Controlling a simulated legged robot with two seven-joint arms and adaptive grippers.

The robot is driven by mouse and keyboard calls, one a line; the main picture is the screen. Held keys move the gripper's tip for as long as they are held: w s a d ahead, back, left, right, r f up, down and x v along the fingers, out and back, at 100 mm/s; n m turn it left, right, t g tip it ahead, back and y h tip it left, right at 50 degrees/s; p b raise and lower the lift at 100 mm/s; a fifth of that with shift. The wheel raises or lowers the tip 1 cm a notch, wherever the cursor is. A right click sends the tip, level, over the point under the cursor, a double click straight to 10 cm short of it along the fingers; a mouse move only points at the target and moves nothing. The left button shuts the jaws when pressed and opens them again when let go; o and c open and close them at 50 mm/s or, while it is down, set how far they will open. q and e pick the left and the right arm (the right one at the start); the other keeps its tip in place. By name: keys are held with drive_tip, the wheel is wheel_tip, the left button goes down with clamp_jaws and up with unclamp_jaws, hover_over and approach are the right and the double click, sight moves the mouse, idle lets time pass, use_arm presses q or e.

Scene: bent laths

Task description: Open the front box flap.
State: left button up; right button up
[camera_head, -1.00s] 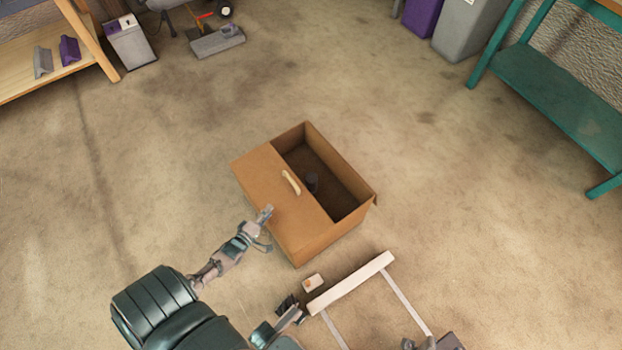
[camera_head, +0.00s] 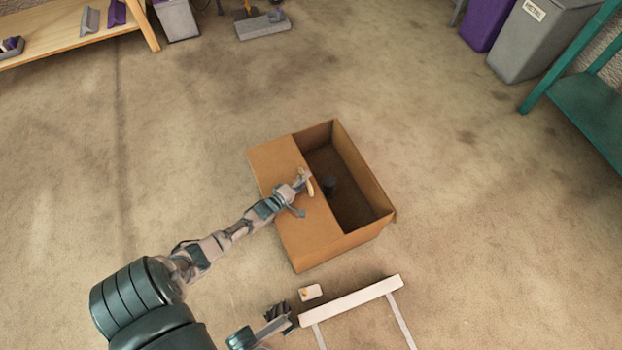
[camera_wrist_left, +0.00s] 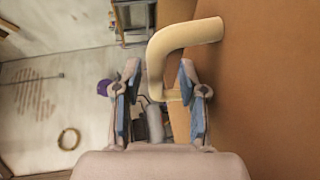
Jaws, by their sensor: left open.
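The cardboard box (camera_head: 335,242) stands on the floor.
A white bar frame (camera_head: 350,300) and a small whitish block (camera_head: 311,292) lie in front of the box. A wooden shelf (camera_head: 70,35), grey bin (camera_head: 535,38), purple bin (camera_head: 487,22) and teal bench (camera_head: 590,105) stand at the back.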

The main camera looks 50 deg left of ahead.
use_arm(q)
drive_tip(key=shift+w, duration=0.4)
clamp_jaws()
